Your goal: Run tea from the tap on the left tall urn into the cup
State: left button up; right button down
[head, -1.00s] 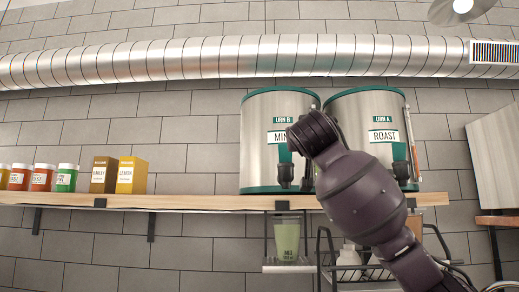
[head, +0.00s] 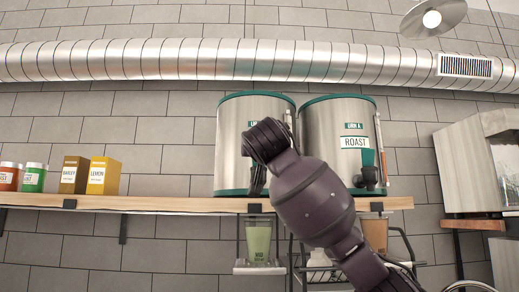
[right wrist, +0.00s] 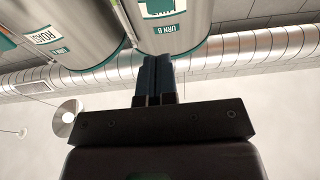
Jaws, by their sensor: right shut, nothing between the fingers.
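The left tall urn (head: 232,130), silver with green rims and labelled URN B in the right wrist view (right wrist: 172,32), stands on the wooden shelf. Its black tap (head: 258,180) shows only partly behind my right arm in the head view. My right gripper (right wrist: 154,72) is shut and empty, its fingers close to the left urn in the wrist view; in the head view my arm hides it. A pale green, labelled cup-like container (head: 258,241) sits on a hanging rack below that urn; I cannot tell if it is the task's cup. My left gripper is out of view.
A second urn (head: 330,140), labelled ROAST, stands close on the right. The shelf edge (head: 160,204) runs below both urns. Yellow (head: 103,177) and brown (head: 74,175) boxes and small jars stand at left. A brown container (head: 375,232) is partly hidden below the shelf.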

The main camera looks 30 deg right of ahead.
jog(key=p+x, duration=0.3)
jog(key=x, duration=0.9)
jog(key=shift+w+d+p, duration=0.15)
jog(key=shift+w+p, duration=0.15)
jog(key=shift+p, duration=0.1)
